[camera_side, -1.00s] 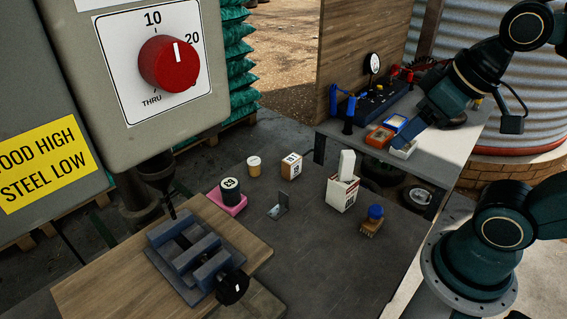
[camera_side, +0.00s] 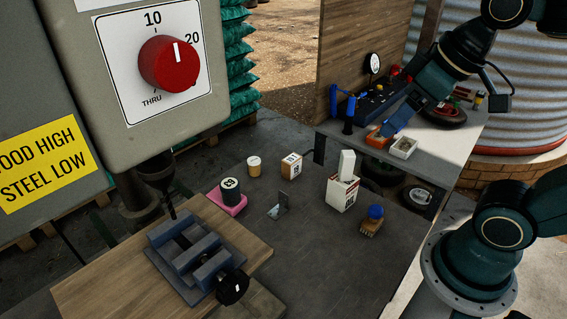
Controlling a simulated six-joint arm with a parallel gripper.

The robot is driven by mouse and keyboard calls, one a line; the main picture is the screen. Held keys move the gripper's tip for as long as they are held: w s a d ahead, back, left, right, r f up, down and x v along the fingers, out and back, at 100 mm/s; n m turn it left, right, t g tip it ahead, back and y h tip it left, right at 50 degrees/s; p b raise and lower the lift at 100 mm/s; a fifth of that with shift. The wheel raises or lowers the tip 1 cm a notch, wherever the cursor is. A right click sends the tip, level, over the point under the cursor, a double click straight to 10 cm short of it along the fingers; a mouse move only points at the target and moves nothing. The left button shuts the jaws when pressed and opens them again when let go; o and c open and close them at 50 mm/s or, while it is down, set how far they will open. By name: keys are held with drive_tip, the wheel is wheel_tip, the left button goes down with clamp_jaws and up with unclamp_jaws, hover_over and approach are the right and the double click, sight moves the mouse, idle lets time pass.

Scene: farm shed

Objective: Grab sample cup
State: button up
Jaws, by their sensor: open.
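My gripper (camera_side: 391,127) is open at the upper right, pointing down and left over the small bins on the back bench. It is well apart from the cup, and nothing shows held in it. The gap between its fingers is hard to make out at this size.
A vise (camera_side: 195,255) sits front left. An orange bin (camera_side: 378,138) and white bin (camera_side: 404,148) lie near my gripper.

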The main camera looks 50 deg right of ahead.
drive_tip(key=w+r+n, duration=0.2)
drive_tip(key=w+r, duration=0.1)
drive_tip(key=w, duration=0.4)
drive_tip(key=n+g, duration=0.5)
drive_tip(key=n, duration=1)
hover_over(254, 159)
wheel_tip(254, 159, down, 28)
drive_tip(key=shift+s, duration=0.2)
drive_tip(key=shift+f, duration=0.1)
drive_tip(key=shift+w+f, duration=0.1)
drive_tip(key=shift+f, duration=4.15)
